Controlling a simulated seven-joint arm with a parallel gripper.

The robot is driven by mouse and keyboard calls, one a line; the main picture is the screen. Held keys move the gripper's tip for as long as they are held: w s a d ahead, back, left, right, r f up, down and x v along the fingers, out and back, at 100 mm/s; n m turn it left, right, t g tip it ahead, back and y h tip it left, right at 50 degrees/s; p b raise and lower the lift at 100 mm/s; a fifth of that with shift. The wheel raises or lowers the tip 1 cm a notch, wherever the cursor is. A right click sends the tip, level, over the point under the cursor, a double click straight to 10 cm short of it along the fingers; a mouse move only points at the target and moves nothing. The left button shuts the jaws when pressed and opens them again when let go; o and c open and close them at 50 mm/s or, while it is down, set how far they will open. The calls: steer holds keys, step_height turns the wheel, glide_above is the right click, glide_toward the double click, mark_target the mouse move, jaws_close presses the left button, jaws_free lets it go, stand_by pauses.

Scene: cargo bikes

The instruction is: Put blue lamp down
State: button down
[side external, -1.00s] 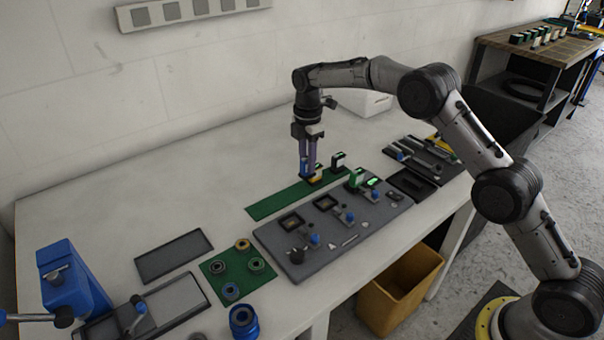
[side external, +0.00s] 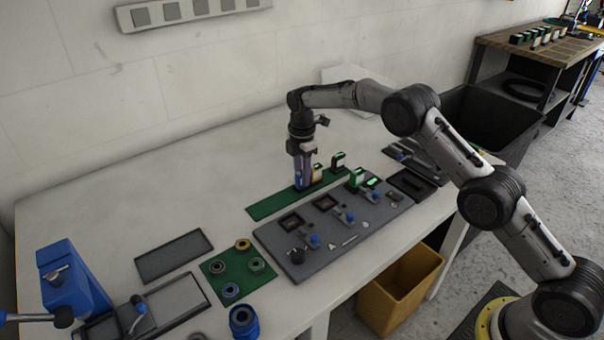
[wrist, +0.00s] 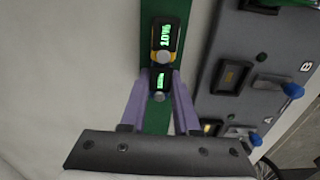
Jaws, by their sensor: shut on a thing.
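My gripper (side external: 302,185) is shut on the blue lamp (wrist: 159,82), with its purple fingers on both sides of it. In the wrist view the lamp's small lit display and round knob show between the fingertips. In the side view the fingers mostly hide the lamp. It is upright at the green strip (side external: 268,207), at or just above its surface; I cannot tell if it touches. A yellow lamp (side external: 317,173) stands on the strip close to its right; in the wrist view this lamp (wrist: 165,38) reads about 10%.
Another dark lamp (side external: 338,161) stands at the strip's right end. In front lies a grey board (side external: 282,255) with sockets and blue-knobbed clamps, and a green lamp (side external: 356,178) at its right. The strip's left part is bare. A green mat (side external: 214,272) with rings lies front left.

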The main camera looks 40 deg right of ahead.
steer(key=c, duration=0.7)
jaws_free()
steer(key=shift+o, duration=0.2)
step_height(320, 180, up, 12)
steer(key=shift+r, duration=0.15)
steer(key=shift+r, duration=0.15)
steer(key=s+d+r+m+t, duration=0.25)
steer(key=s+r+m, duration=0.65)
steer(key=s+r, duration=0.95)
steer(key=s+f+m+t, duration=0.1)
steer(key=s+f+m, duration=0.3)
steer(key=s, duration=0.9)
steer(key=s+f+m+t, duration=0.2)
steer(key=s+f+m, duration=0.3)
steer(key=s, duration=0.8)
steer(key=shift+s+f, duration=0.3)
